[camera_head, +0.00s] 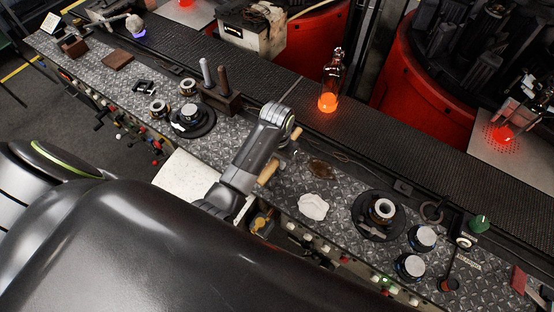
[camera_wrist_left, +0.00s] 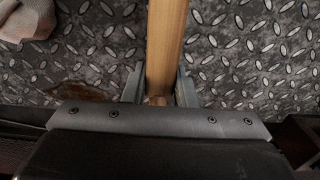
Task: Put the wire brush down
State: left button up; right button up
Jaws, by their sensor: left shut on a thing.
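My left gripper (camera_wrist_left: 160,86) is shut on the wooden handle of the wire brush (camera_wrist_left: 167,40), which runs up and out of the left wrist view between the two fingers. In the head view the light wooden handle (camera_head: 268,172) shows beside my left wrist, over the diamond-plate bench (camera_head: 350,180). My wrist hides part of the brush and the fingers there. The bristles cannot be made out. I cannot tell whether the brush touches the plate. My right gripper is in neither view.
A crumpled white cloth (camera_head: 313,206) and a brown patch (camera_head: 322,170) lie to the right of the brush. A glowing bottle (camera_head: 328,100) stands on the dark conveyor (camera_head: 380,124) behind. A dark tool holder (camera_head: 222,98) stands left, round moulds (camera_head: 380,212) right.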

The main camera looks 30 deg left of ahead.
pick_arm(q)
jog(key=shift+w+f, duration=0.1)
jog(key=shift+f, duration=0.65)
jog(key=shift+f, duration=0.1)
jog(key=o, duration=1)
jog(key=shift+c, duration=0.2)
